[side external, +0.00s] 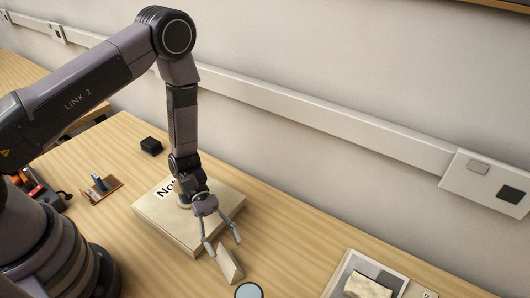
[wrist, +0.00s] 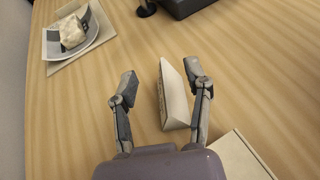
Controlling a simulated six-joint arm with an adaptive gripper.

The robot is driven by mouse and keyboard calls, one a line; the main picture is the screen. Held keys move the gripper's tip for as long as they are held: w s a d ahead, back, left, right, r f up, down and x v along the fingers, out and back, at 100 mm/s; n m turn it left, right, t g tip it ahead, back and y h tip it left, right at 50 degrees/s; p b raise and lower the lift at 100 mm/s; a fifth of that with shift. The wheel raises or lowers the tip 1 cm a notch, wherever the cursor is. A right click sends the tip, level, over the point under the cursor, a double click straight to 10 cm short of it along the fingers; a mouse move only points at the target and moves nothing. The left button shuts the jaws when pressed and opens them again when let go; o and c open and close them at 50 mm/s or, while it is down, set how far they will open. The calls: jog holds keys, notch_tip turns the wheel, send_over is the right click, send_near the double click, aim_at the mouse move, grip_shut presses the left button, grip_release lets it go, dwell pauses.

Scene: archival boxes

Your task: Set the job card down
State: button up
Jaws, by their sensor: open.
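The job card (side external: 229,263) appears to be the cream, wedge-shaped piece standing on the wooden table in front of a flat box. In the wrist view the same cream piece (wrist: 173,95) is between my two fingers, nearer the right finger. I cannot tell whether that finger touches it. My gripper (side external: 223,244) is open and points down at the card; its spread fingers also show in the wrist view (wrist: 161,80). Any writing on the card is not legible.
The flat cream box (side external: 165,226) with partly hidden black lettering lies under my wrist; its corner shows in the wrist view (wrist: 238,158). A round blue-grey disc (side external: 249,291) is at the front. A black block (side external: 151,146) stands behind.

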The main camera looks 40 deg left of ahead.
jog(key=v, duration=0.8)
jog(key=shift+a+r, duration=0.1)
jog(key=shift+r, duration=0.05)
jog(key=shift+w+a+r, duration=0.15)
jog(key=shift+r, duration=0.25)
jog(key=s+a+r+m+t+y, duration=0.1)
jog(key=a+r+m+y, duration=0.25)
jog(key=r, duration=0.65)
jog(key=s+a+r+m+t+y, duration=0.1)
jog(key=s+a+r+m+y, duration=0.15)
jog(key=r+m, duration=0.45)
jog(key=s+a+r+m+t+y, duration=0.1)
jog(key=s+a+r+t+y, duration=0.2)
jog(key=r, duration=0.4)
jog(key=s+a+r+m+t+y, duration=0.2)
jog(key=s+a+r+t+y, duration=0.1)
jog(key=s+r+t, duration=0.3)
jog(key=shift+s+a+r+y, duration=0.3)
jog(key=shift+s+a+r, duration=0.25)
jog(key=shift+a+r, duration=0.2)
